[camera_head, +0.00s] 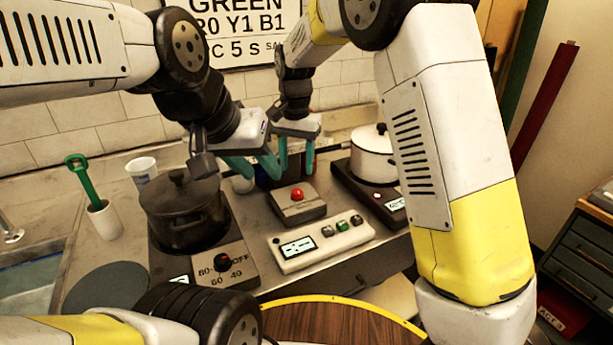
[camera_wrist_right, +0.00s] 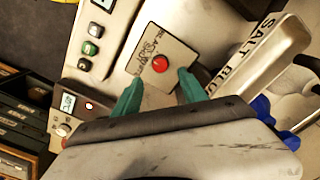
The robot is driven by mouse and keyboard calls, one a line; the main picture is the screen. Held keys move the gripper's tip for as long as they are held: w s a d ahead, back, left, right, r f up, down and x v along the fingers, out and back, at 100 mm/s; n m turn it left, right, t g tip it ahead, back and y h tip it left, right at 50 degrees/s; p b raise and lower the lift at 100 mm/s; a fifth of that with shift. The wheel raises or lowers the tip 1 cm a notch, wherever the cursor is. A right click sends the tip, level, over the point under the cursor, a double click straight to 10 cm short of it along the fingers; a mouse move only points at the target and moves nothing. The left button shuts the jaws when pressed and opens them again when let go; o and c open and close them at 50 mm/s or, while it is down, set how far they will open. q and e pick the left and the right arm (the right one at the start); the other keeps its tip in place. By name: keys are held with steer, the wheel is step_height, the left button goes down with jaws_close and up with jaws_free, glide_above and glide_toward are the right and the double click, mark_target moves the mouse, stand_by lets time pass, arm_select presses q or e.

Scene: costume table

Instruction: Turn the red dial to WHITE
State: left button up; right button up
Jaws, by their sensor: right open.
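The red dial (camera_head: 297,193) sits on top of a small grey box (camera_head: 301,212) in the middle of the counter. In the right wrist view the red dial (camera_wrist_right: 160,63) shows beyond and between my right fingertips, with dark lettering beside it that I cannot read surely. My right gripper (camera_head: 297,157) is open, behind and above the box in the head view; its teal fingers (camera_wrist_right: 160,86) are apart and empty. My left gripper (camera_head: 254,166) is to the left of it, its teal fingers apart, with no held thing visible.
A dark pot (camera_head: 183,215) on a hot plate stands left, a white pot (camera_head: 373,160) on another right. A white panel with buttons (camera_head: 320,246) lies in front of the box.

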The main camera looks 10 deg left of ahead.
mark_target(297, 191)
step_height(297, 191, down, 8)
steer(key=shift+r, duration=0.1)
steer(key=shift+c, duration=0.4)
jaws_close()
